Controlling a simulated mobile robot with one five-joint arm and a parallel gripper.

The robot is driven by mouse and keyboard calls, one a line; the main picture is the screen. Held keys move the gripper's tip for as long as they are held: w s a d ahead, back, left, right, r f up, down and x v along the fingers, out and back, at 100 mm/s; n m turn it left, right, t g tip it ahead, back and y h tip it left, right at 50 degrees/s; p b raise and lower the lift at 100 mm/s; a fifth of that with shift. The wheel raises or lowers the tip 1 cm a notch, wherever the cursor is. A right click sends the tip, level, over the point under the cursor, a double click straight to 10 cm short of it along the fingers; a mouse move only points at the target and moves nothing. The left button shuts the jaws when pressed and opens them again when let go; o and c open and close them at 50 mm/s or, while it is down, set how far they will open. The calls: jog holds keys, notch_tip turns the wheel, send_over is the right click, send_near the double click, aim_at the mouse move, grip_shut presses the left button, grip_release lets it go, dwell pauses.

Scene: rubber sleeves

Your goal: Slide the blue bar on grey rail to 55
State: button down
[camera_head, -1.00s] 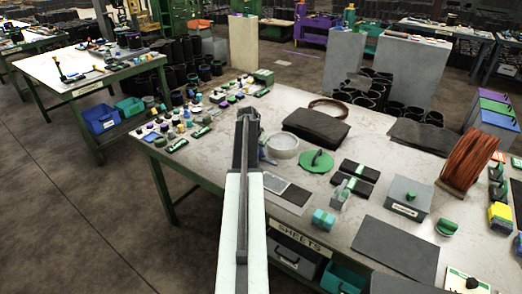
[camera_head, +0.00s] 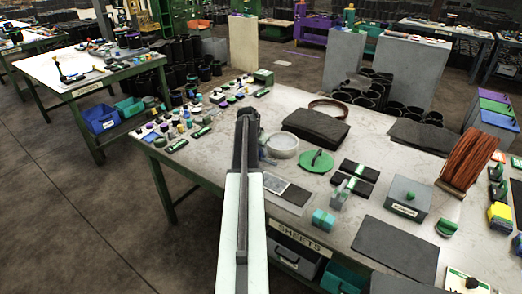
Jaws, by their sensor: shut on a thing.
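My arm reaches up the middle of the view, over the long table (camera_head: 228,155). My gripper (camera_head: 247,116) is at its far end, seen from behind, above the left part of the table. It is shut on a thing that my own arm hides. I cannot make out the blue bar, the grey rail or any scale marks. Several small coloured fixtures (camera_head: 178,146) stand left of the gripper, too small to tell apart.
Right of the gripper are a pale ring (camera_head: 283,145), a green disc (camera_head: 317,162) and a dark stack of sheets (camera_head: 316,126). A grey box (camera_head: 408,200) and a copper coil (camera_head: 466,160) stand further right. A dark sheet (camera_head: 398,248) lies flat in front.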

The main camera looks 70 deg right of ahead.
jog(key=shift+s+a, duration=0.25)
jog(key=shift+s, duration=0.55)
jog(key=shift+s+a, duration=0.2)
jog(key=shift+s, duration=0.55)
jog(key=c, duration=1.2)
grip_release()
jog(key=shift+w, duration=0.1)
jog(key=p+v, duration=0.7)
jog(key=shift+r, duration=0.35)
jog(key=shift+a, duration=0.1)
